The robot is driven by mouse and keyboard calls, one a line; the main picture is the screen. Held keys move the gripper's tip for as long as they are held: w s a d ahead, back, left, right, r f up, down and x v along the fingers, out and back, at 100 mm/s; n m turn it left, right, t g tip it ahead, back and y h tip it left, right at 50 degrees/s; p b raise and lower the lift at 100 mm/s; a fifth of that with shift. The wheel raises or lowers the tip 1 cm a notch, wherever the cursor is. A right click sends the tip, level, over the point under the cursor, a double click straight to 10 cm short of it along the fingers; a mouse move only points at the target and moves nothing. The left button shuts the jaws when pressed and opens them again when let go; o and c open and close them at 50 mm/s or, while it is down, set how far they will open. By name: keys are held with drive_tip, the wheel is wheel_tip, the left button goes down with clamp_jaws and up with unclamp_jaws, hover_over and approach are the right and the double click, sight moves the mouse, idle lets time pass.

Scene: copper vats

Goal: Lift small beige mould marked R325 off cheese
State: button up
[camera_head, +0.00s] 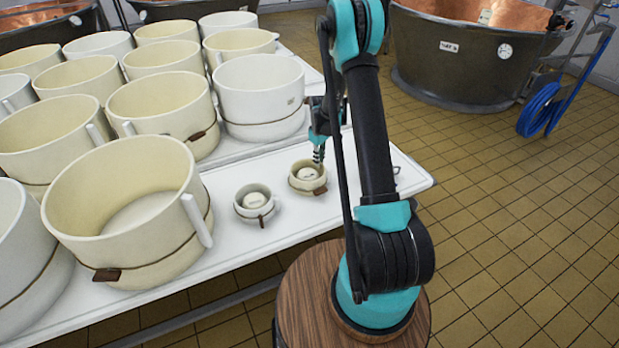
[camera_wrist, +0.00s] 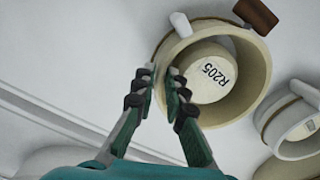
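A small beige mould (camera_head: 308,186) stands near the front edge of the white table, to the right of a small whiter mould (camera_head: 255,212). In the wrist view the beige mould (camera_wrist: 257,75) has a round pale block (camera_wrist: 205,68) inside, with a label that reads like R205; I cannot make out R325. A brown tab (camera_wrist: 256,15) and a white peg (camera_wrist: 181,25) sit at its rim. My gripper (camera_head: 318,152) is over its left-back rim. In the wrist view my gripper (camera_wrist: 163,85) has its fingers apart, seemingly one on each side of the wall; contact is unclear.
Several large moulds crowd the table's left and back, including a big beige one (camera_head: 125,190) and a white one (camera_head: 260,85). The whiter small mould (camera_wrist: 288,125) is close beside the beige one. The table's right front corner (camera_head: 415,180) is mostly clear.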

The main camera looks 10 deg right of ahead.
drive_tip(key=shift+f, duration=1.05)
clamp_jaws()
drive_tip(key=shift+r, duration=0.1)
wheel_tip(320, 180, up, 20)
drive_tip(key=shift+d, duration=0.1)
idle(0.4)
